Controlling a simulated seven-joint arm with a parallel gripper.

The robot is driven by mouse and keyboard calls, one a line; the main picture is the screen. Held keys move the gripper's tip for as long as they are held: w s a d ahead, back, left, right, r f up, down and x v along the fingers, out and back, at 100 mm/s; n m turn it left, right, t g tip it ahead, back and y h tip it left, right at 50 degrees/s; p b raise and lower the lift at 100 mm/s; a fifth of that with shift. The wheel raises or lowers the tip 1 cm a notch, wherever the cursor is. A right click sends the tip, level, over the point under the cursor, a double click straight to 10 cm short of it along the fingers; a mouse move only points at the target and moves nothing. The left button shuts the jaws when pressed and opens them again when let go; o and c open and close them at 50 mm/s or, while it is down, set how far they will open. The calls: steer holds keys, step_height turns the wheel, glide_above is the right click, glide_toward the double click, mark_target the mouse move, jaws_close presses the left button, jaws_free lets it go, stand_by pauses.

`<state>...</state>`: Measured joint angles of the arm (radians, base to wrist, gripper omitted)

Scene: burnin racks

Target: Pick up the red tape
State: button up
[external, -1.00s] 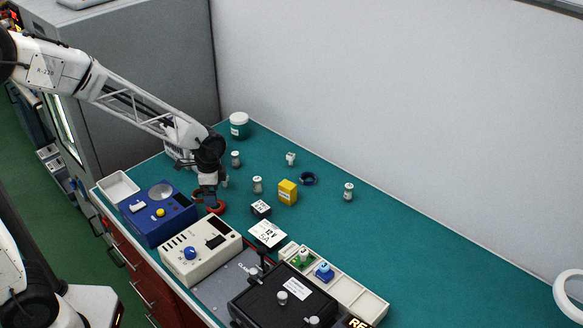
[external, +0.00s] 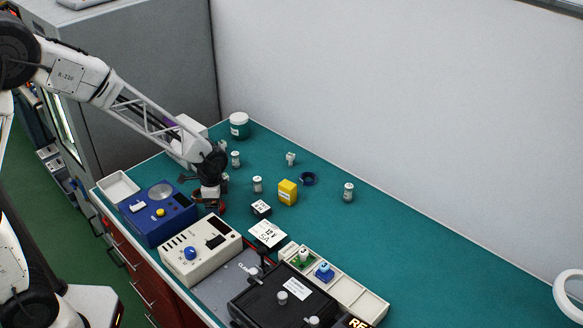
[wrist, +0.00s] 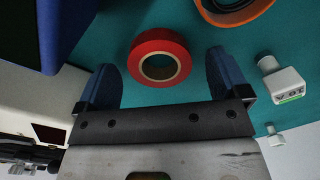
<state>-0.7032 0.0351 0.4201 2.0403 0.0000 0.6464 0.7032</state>
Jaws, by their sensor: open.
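The red tape (wrist: 160,57) is a red roll with a pale core, lying flat on the green bench top in the wrist view. My gripper (wrist: 160,82) is open, with one blue finger on either side just below the roll in that view. The roll is not between the pads' full length; whether the fingers are at its height I cannot tell. In the external view my gripper (external: 211,205) is low over the bench beside the blue device, and it mostly hides the red roll.
A blue device (external: 160,215) and a cream instrument box (external: 200,250) stand close to my gripper. A yellow box (external: 287,193), a dark blue ring (external: 307,179) and several small grey-white bottles stand to the right. In the wrist view an orange-edged roll (wrist: 240,12) lies near the tape.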

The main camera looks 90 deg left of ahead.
steer(key=shift+f, duration=0.4)
steer(key=c, duration=1)
steer(key=shift+r, duration=0.1)
step_height(320, 180, up, 10)
stand_by(0.5)
stand_by(0.4)
